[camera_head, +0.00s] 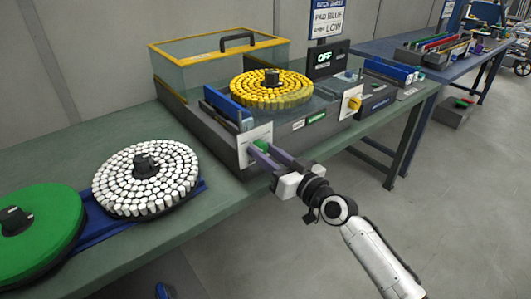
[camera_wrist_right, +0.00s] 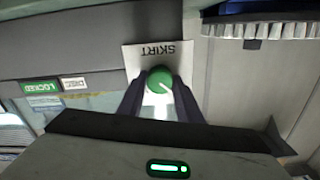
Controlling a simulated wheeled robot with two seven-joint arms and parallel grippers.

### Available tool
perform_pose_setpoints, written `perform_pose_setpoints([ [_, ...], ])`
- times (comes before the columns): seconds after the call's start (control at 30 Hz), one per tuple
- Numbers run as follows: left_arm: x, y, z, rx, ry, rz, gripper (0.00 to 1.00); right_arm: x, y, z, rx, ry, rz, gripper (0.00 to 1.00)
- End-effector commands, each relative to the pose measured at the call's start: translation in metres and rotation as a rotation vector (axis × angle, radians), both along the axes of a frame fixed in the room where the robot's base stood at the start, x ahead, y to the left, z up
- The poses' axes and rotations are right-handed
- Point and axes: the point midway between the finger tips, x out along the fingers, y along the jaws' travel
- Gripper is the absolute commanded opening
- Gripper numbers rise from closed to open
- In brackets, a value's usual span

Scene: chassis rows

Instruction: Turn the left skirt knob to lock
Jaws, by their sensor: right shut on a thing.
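The left skirt knob (camera_head: 261,145) is green and sits on a white plate (camera_head: 247,153) at the near left corner of the grey machine. My right gripper (camera_head: 258,151) reaches it from the front right. In the right wrist view the green knob (camera_wrist_right: 159,79) lies between the two dark fingers, which are shut on its sides. A pale pointer line on the knob runs slantwise. The plate (camera_wrist_right: 150,53) behind it reads SKIRT, upside down in this view. My left gripper is not in view.
A yellow knob (camera_head: 355,103) sits on another white plate to the right. A green LOCKED label (camera_wrist_right: 40,87) is on the machine's front. A disc of yellow pieces (camera_head: 270,95) is on the machine. A disc of white pieces (camera_head: 147,185) and a green disc (camera_head: 50,215) stand left.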

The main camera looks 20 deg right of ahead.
Motion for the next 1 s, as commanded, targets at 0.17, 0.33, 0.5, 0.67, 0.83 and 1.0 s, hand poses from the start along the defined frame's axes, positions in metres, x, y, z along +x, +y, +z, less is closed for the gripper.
perform_pose_setpoints([
  [0.17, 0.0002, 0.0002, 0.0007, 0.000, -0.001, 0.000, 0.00, -0.0002, -0.0001, -0.0001, 0.024, 0.010, 0.000, 0.10],
  [0.33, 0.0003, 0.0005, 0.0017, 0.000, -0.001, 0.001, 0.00, -0.0002, -0.0001, -0.0001, 0.093, 0.035, 0.000, 0.10],
  [0.5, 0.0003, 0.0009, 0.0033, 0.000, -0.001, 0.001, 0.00, -0.0002, -0.0001, -0.0001, 0.211, 0.079, 0.000, 0.10],
  [0.67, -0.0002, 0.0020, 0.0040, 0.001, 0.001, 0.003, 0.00, -0.0001, -0.0002, -0.0002, 0.351, 0.130, 0.000, 0.10],
  [0.83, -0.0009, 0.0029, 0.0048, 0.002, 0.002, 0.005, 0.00, -0.0002, -0.0002, -0.0002, 0.505, 0.186, 0.000, 0.10],
  [1.0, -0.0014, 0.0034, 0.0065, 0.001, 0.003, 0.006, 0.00, -0.0002, -0.0001, 0.0000, 0.656, 0.241, 0.000, 0.10],
])
